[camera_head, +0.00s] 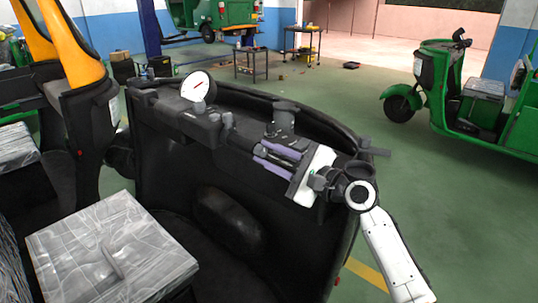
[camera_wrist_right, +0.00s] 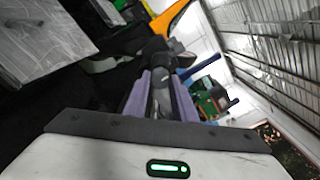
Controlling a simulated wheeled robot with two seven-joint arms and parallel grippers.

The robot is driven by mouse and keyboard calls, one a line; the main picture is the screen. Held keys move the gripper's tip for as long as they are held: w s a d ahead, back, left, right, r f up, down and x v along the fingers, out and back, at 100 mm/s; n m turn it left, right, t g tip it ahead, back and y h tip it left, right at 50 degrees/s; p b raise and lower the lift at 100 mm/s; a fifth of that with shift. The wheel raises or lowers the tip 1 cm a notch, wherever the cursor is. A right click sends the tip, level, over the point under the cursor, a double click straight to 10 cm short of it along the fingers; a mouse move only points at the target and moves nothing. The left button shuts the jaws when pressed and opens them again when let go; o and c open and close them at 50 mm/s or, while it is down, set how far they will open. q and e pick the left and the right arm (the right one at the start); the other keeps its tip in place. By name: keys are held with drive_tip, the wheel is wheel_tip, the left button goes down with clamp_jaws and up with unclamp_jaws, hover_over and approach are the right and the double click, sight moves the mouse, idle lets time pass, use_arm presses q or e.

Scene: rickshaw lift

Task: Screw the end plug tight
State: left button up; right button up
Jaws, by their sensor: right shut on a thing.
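My right gripper (camera_head: 259,154) reaches in from the right over the black dashboard, with its two purple fingers pointing left. It is shut on a dark grey, rod-like piece, which looks like the end plug (camera_wrist_right: 158,92), seen between the fingers in the right wrist view. A darker, thicker cylinder (camera_wrist_right: 153,50) lies just beyond the fingertips, in line with the piece. I cannot tell how far the plug is screwed in; its thread is hidden. My left gripper is not in view.
The black dashboard (camera_head: 160,145) carries a round white gauge (camera_head: 198,86) left of the gripper and a grey upright post (camera_head: 284,118) close behind it. A wrapped seat or box (camera_head: 110,250) is at lower left. A green rickshaw (camera_head: 470,95) stands right; green floor is clear between.

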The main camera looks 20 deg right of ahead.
drive_tip(key=shift+m, duration=0.4)
drive_tip(key=o, duration=1)
drive_tip(key=shift+o, duration=0.2)
drive_tip(key=b+v, duration=0.1)
drive_tip(key=v, duration=0.9)
drive_tip(key=shift+s+f, duration=0.1)
drive_tip(key=shift+s, duration=0.05)
